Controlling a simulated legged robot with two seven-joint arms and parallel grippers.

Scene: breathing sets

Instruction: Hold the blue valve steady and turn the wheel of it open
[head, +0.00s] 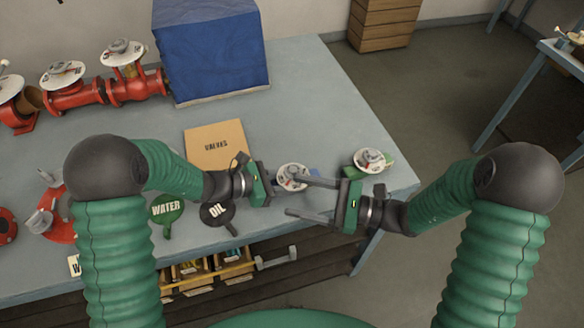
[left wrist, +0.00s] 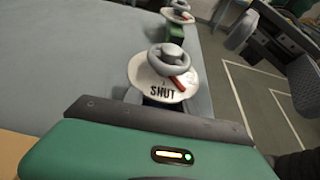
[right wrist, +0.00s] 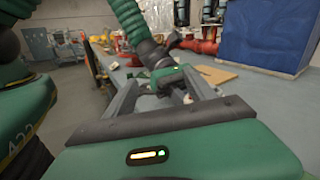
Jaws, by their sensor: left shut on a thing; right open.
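The blue valve stands near the table's front edge; its white dial and grey wheel (head: 293,176) show in the head view, with a bit of blue body (head: 314,175) to the right. In the left wrist view its wheel (left wrist: 166,57) sits over a dial reading SHUT, with a red pointer. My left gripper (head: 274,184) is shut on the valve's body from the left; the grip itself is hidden. My right gripper (head: 297,196) is open, its fingers reaching left around the valve's place. Whether they touch the wheel is unclear.
A green valve (head: 369,160) stands to the right near the table corner. A cardboard piece marked VALVES (head: 214,145) lies behind. Red valves (head: 136,86) and a blue box (head: 211,50) stand at the back.

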